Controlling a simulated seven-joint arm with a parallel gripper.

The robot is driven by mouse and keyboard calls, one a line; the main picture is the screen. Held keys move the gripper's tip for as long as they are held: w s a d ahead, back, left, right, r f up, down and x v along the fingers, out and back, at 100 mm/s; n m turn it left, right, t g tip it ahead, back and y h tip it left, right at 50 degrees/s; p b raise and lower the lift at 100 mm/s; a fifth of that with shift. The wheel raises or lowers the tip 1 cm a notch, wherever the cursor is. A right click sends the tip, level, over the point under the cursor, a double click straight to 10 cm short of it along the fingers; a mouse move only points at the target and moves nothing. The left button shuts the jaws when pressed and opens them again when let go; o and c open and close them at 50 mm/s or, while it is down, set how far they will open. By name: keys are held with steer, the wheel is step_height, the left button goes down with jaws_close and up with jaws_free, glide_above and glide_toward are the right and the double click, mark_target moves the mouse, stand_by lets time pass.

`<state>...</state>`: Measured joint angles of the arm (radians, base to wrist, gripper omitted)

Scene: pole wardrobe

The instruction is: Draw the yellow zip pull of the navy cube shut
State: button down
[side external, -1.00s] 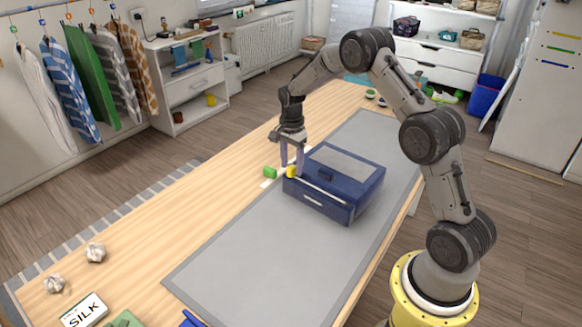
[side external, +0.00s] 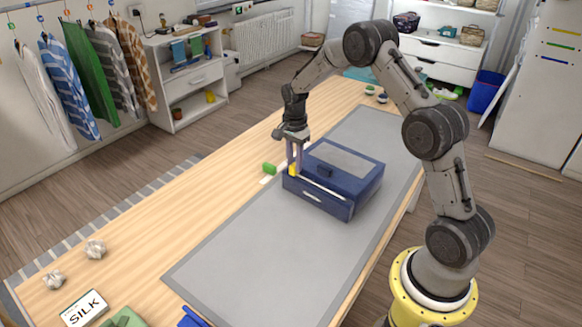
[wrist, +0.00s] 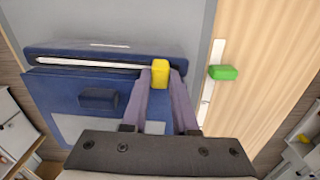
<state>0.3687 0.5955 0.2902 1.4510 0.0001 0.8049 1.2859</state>
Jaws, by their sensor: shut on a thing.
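The navy cube (side external: 345,182) lies on the grey mat as a low, box-shaped bag with a lighter panel on top. Its zip line (wrist: 95,63) shows as a pale strip along one side in the wrist view. The yellow zip pull (wrist: 160,74) is at the right end of that strip in the wrist view, and at the cube's left corner in the side view (side external: 292,170). My gripper (side external: 295,167) points down there, its purple-grey fingers shut on the yellow pull, one on each side of it.
A green block (side external: 269,168) lies on the wood beside the cube, near a white strip (wrist: 213,75). The grey mat (side external: 240,250) is clear in front of the cube. Crumpled paper balls (side external: 95,249) and a SILK card (side external: 84,308) lie at the near left.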

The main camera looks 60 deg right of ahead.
steer(key=shift+s+a, duration=0.25)
steer(key=shift+s, duration=2.75)
steer(key=shift+s+a, duration=0.25)
steer(key=shift+s, duration=2.7)
steer(key=shift+s+a, duration=0.25)
steer(key=shift+s, duration=2.75)
steer(key=c, duration=0.6)
jaws_free()
steer(key=shift+c, duration=0.2)
steer(key=shift+r, duration=0.1)
step_height(320, 180, up, 7)
